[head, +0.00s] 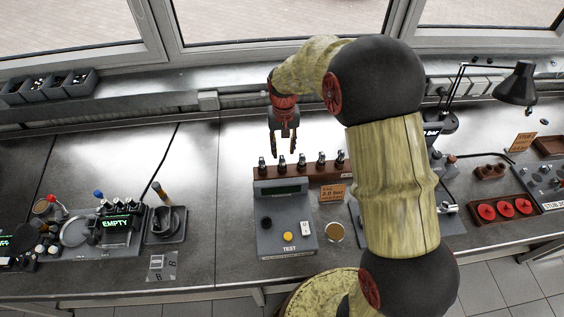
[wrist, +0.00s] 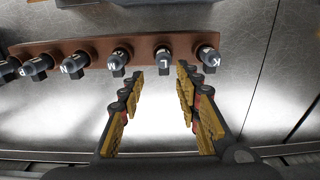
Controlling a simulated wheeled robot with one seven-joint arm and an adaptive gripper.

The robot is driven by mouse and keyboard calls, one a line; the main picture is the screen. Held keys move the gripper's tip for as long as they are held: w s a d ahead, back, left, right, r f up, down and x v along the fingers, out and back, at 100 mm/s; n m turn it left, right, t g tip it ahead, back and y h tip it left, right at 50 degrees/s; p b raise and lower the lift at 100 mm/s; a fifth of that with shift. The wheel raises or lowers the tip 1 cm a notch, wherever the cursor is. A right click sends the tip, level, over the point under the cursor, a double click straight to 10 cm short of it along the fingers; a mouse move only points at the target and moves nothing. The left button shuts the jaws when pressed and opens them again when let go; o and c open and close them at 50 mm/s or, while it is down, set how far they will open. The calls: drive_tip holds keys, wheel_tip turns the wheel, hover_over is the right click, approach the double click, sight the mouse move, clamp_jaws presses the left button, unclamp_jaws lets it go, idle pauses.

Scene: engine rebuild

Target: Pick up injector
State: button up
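Several dark injectors with pale letters on their tops stand upright in a row in a brown rack (head: 328,175). In the head view the left end injector (head: 262,165) and its neighbour (head: 281,163) are near my gripper (head: 283,152), which points down just behind the row. In the wrist view my gripper (wrist: 160,88) is open, with nothing between its padded fingers. The injector marked L (wrist: 163,56) lies ahead of the gap between the fingertips, and the injector marked K (wrist: 208,58) stands to its right at the rack's end (wrist: 185,42). Both appear apart from the fingers.
A grey test box (head: 285,240) with buttons stands in front of the rack, with an orange sign (head: 332,193) beside it. A device showing EMPTY (head: 118,225) is at the left. A black lamp (head: 518,85) and a red-disc tray (head: 505,210) are at the right. Bench behind the rack is clear.

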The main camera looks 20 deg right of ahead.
sight(282, 157)
drive_tip(key=shift+s+a+f, duration=0.15)
drive_tip(key=shift+f, duration=0.5)
drive_tip(key=f, duration=0.4)
drive_tip(key=shift+s+a, duration=0.15)
drive_tip(key=shift+a, duration=0.05)
drive_tip(key=shift+r, duration=0.1)
drive_tip(key=c, duration=0.4)
clamp_jaws()
